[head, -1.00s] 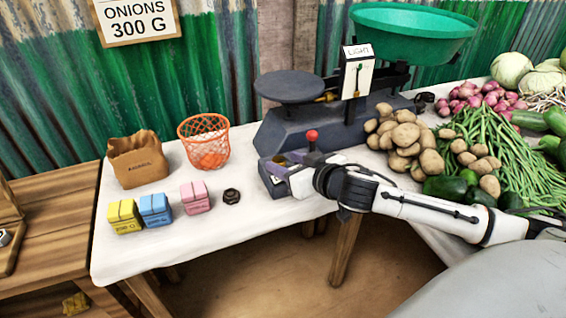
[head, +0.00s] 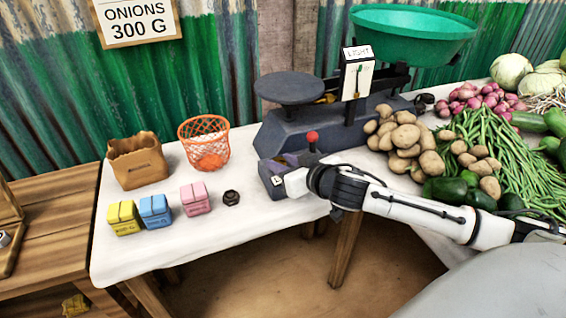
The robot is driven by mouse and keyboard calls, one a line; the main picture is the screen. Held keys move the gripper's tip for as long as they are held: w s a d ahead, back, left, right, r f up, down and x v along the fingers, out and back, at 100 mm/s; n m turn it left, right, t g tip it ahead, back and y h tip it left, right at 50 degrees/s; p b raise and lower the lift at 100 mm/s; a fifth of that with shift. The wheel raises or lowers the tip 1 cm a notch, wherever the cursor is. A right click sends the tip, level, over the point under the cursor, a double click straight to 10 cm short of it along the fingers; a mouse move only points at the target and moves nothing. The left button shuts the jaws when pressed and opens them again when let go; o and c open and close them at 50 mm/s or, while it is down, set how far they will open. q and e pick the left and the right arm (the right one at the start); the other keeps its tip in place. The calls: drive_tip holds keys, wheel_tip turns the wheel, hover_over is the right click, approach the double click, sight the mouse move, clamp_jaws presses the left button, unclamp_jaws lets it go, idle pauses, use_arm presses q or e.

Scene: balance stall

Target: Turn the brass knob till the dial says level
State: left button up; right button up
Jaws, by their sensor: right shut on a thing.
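The balance scale (head: 315,131) stands on the white-covered table, with a dark round plate (head: 289,88) on its left and a green pan (head: 412,32) on its right. Its dial (head: 357,77) is a white upright panel with a green pointer; the small sign (head: 358,52) on top seems to read LIGHT. My right gripper (head: 277,172) is at the low front box of the scale, shut on what seems to be the brass knob. The knob itself is hidden by the gripper. My left gripper is not in view.
A red-topped lever (head: 312,137) stands close behind my right gripper. A paper bag (head: 138,161), orange basket (head: 206,143), yellow (head: 124,218), blue (head: 155,211) and pink (head: 195,199) blocks and a dark weight (head: 231,198) are left. Potatoes (head: 404,135) lie right.

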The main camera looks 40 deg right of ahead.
drive_tip(key=shift+a, duration=0.1)
drive_tip(key=shift+a+m+h+p, duration=0.2)
drive_tip(key=shift+m+h+p, duration=0.2)
drive_tip(key=shift+m+h, duration=0.7)
drive_tip(key=shift+w+a+m+g+h, duration=0.15)
drive_tip(key=shift+m+g+h, duration=0.25)
drive_tip(key=shift+m+h, duration=0.45)
drive_tip(key=m+g+h, duration=0.1)
drive_tip(key=m+h, duration=0.2)
drive_tip(key=shift+a+f+g+b, duration=0.1)
drive_tip(key=shift+a+g+b, duration=0.05)
drive_tip(key=shift+g+b, duration=0.25)
drive_tip(key=shift+w+m+g+h+b, duration=0.15)
drive_tip(key=shift+m+g+h+b, duration=0.25)
drive_tip(key=shift+m+g+h, duration=0.4)
drive_tip(key=shift+h, duration=0.35)
drive_tip(key=o, duration=1)
